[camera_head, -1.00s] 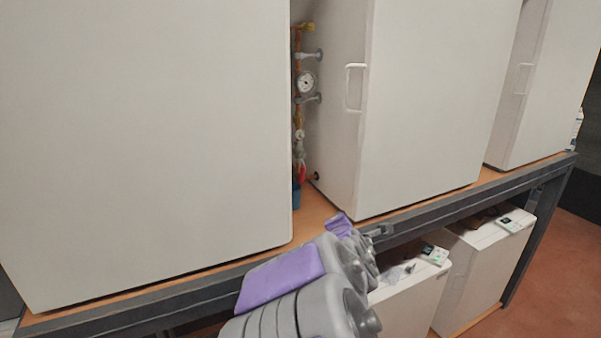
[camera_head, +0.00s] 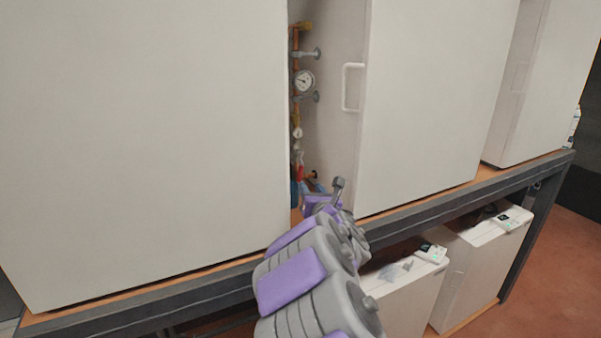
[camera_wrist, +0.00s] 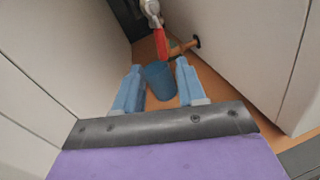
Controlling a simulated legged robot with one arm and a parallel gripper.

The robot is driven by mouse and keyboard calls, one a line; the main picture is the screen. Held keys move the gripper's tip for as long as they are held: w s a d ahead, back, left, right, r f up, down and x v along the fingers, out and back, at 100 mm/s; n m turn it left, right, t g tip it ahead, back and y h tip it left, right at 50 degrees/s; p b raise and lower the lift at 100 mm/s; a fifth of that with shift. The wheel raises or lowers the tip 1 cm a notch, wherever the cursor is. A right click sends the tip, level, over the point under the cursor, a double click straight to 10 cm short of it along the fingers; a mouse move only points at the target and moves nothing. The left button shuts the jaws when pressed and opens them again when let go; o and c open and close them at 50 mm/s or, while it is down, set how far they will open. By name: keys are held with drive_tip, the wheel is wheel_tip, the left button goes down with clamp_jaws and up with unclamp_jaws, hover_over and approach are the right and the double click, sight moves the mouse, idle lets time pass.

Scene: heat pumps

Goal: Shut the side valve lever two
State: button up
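A red lever (camera_head: 300,171) hangs at the low end of the pipework in the gap between two large white cabinets. The red lever also shows at the top of the wrist view (camera_wrist: 160,42), hanging from a grey metal valve. No label shows whether it is lever two. My gripper (camera_wrist: 158,65) is open and empty, its two blue fingers apart and pointing into the gap, short of the lever. In the head view my gripper (camera_head: 315,183) is at the gap's mouth, low and right of the lever, partly hidden by my wrist.
A blue cup-like container (camera_wrist: 160,82) stands below the lever, seen between my fingers. A copper pipe stub (camera_wrist: 186,46) is right of the lever. A round gauge (camera_head: 304,81) is higher up. The white cabinet (camera_head: 425,110) with a handle walls the gap's right side.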

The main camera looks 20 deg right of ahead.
sight(302, 173)
drive_tip(key=w, duration=0.4)
drive_tip(key=w+d, duration=0.1)
drive_tip(key=w, duration=0.3)
drive_tip(key=w+d, duration=0.1)
drive_tip(key=w, duration=0.3)
drive_tip(key=shift+d, duration=0.15)
drive_tip(key=shift+c, duration=0.2)
clamp_jaws()
